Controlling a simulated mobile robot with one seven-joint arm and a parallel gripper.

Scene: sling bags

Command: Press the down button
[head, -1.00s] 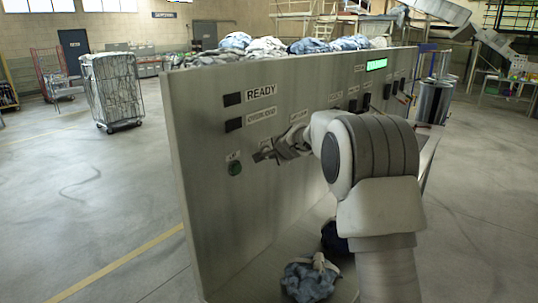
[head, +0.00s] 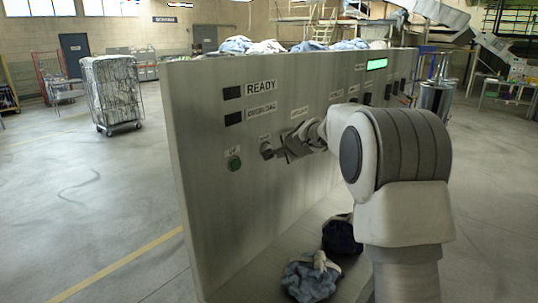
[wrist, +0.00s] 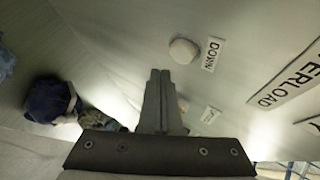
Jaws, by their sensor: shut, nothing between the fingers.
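The down button is a pale round knob (wrist: 184,51) beside a label reading DOWN (wrist: 212,54) in the wrist view. My gripper (wrist: 160,73) is shut and empty, its fingertips just below and left of the button in that view. I cannot tell whether they touch the panel. In the head view my gripper (head: 268,153) is close to the metal control panel (head: 205,205), right of the green button (head: 234,163) labelled UP. The down button itself is hard to make out there, close to the fingertips.
Sling bags (head: 310,278) lie on the ledge below, and more bags (head: 265,47) show above the panel's top. A wheeled cage (head: 111,92) stands far left; the floor between is clear.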

